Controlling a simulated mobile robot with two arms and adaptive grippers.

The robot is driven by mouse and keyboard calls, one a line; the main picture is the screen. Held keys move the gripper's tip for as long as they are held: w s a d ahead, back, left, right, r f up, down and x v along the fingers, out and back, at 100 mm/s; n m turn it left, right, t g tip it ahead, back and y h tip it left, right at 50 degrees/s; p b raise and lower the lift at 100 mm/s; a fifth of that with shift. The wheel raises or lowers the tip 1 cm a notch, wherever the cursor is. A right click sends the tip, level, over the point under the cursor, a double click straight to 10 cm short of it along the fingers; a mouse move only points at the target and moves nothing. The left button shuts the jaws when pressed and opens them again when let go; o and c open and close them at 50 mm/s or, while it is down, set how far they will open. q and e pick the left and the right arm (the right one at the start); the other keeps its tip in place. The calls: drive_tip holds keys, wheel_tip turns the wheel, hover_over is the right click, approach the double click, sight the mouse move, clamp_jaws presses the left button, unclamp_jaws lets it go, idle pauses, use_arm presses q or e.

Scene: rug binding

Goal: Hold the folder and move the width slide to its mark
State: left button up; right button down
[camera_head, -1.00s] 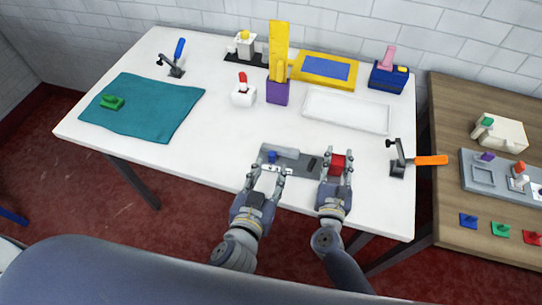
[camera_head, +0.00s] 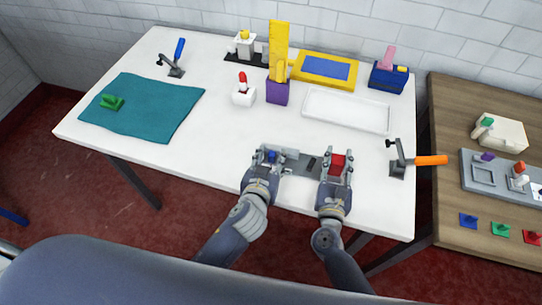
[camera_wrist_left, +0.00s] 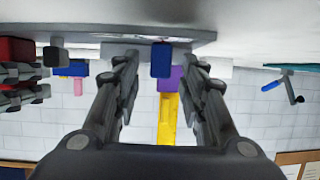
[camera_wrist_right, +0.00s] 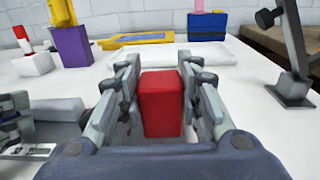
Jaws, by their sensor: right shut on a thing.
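The folder is a grey metal plate (camera_head: 296,167) near the front edge of the white table. A red block (camera_head: 337,163) stands at its right end, and my right gripper (camera_head: 338,157) is shut on it. The right wrist view shows the red block (camera_wrist_right: 161,103) between the fingers. A blue knob (camera_head: 273,155), apparently the width slide's, stands at the plate's left end. My left gripper (camera_head: 271,158) is open around it. In the left wrist view the knob (camera_wrist_left: 161,60) sits between the spread fingers with gaps on both sides. I cannot make out the mark.
A clamp with an orange handle (camera_head: 430,160) stands right of my right gripper. A white tray (camera_head: 346,111), a purple holder (camera_head: 277,92) and a white block with a red top (camera_head: 243,95) stand behind. A teal cloth (camera_head: 150,112) lies at left.

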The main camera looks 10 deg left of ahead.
use_arm(q)
drive_tip(key=shift+w+f, duration=0.15)
drive_tip(key=shift+w, duration=0.2)
drive_tip(key=shift+c, duration=0.3)
clamp_jaws()
drive_tip(key=shift+s+d, duration=0.1)
drive_tip(key=shift+d, duration=2)
drive_tip(key=shift+o, duration=0.3)
unclamp_jaws()
drive_tip(key=shift+a, duration=0.1)
